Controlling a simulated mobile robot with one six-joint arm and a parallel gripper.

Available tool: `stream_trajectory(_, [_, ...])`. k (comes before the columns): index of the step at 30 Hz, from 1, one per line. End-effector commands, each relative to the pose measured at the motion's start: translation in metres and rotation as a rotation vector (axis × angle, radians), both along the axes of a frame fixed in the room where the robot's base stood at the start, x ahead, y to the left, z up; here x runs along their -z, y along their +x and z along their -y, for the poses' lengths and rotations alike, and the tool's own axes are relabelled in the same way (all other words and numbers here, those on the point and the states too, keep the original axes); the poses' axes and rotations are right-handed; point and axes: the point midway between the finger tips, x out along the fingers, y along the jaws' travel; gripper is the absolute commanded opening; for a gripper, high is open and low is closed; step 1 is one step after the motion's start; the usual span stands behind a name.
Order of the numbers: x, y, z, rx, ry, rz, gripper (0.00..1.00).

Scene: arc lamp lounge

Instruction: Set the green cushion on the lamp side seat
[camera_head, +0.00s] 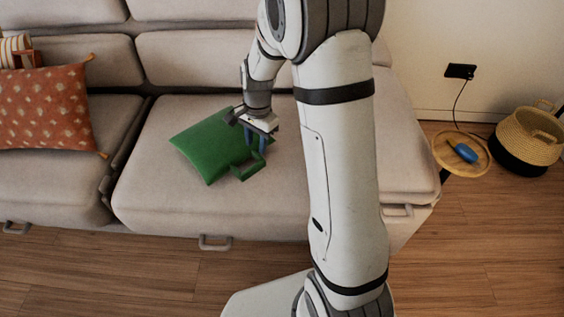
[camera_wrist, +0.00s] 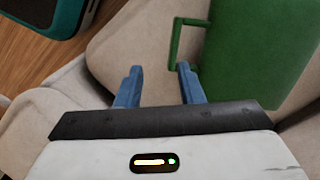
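The green cushion (camera_head: 211,146) lies flat on the right-hand seat (camera_head: 150,190) of the beige sofa. Its green loop handle (camera_head: 246,172) points toward the front right. My gripper (camera_head: 257,140) is above the cushion's right side, close to the handle. In the wrist view, the two blue fingers of my gripper (camera_wrist: 160,72) are apart with nothing between them. The handle (camera_wrist: 176,42) is just beyond the right fingertip, and the cushion (camera_wrist: 255,50) is at upper right. Whether the fingertip touches the handle I cannot tell. No lamp shows.
A rust patterned cushion (camera_head: 45,108) and a striped cushion (camera_head: 16,48) are on the left seat. On the right stand a round yellow table (camera_head: 475,168) with a blue object (camera_head: 464,152) and a woven basket (camera_head: 528,138).

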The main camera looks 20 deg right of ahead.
Motion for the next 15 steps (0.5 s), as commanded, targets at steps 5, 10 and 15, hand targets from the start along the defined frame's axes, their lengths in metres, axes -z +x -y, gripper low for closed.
stream_trajectory(5, [-0.059, -0.057, 0.009, -0.268, -0.024, 0.067, 0.34])
stream_trajectory(10, [-0.095, -0.117, 0.018, -0.522, -0.059, 0.116, 0.34])
stream_trajectory(15, [-0.114, -0.172, 0.026, -0.749, -0.097, 0.149, 0.34])
